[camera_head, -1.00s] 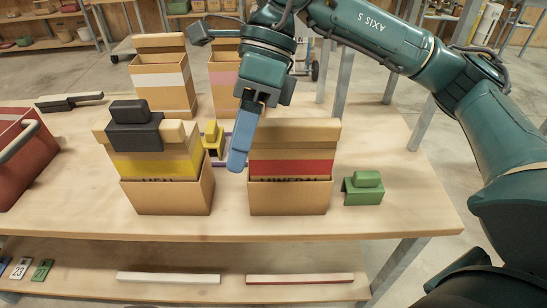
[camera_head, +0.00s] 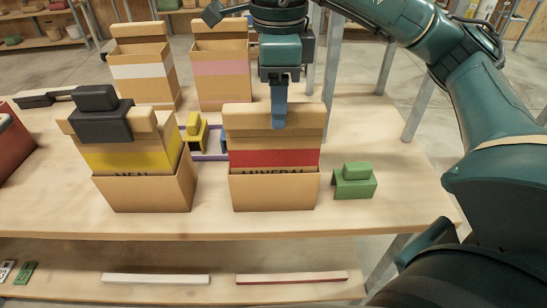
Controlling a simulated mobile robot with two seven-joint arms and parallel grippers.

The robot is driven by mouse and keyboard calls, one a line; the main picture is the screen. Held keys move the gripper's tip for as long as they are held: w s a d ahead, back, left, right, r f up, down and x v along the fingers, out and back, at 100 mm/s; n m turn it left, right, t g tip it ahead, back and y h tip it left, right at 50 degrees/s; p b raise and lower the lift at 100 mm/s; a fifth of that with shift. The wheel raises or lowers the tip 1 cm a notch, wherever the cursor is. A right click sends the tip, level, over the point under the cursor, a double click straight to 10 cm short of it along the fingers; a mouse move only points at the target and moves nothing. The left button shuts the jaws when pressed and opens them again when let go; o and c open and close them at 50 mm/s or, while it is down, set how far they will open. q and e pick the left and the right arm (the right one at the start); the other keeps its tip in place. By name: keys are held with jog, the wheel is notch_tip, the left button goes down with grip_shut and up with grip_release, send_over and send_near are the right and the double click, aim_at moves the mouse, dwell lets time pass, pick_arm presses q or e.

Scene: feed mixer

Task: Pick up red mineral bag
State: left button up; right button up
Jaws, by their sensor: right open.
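The red mineral bag (camera_head: 274,146) is a tan bag with a red band, standing upright in a cardboard holder (camera_head: 273,192) at the table's front middle. Its lower part is hidden in the holder. My right gripper (camera_head: 279,118) points down at the bag's top, with a blue finger in front of the upper tan part. The finger overlaps the top edge in the view; I cannot tell whether it touches. The other finger is hidden. The bag still sits in its holder. My left gripper is not in view.
A yellow-banded bag (camera_head: 128,158) with a black clip (camera_head: 99,118) stands to the left. A green clip block (camera_head: 355,183) lies to the right. White-banded (camera_head: 142,72) and pink-banded (camera_head: 222,68) bags stand behind. A yellow clip (camera_head: 196,130) sits between the front bags.

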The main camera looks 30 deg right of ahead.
send_over(274, 152)
notch_tip(274, 152, down, 5)
jog(key=shift+w+d+f, duration=0.1)
jog(key=shift+c, duration=0.2)
grip_shut()
dwell(0.4)
jog(key=shift+r, duration=0.2)
dwell(0.6)
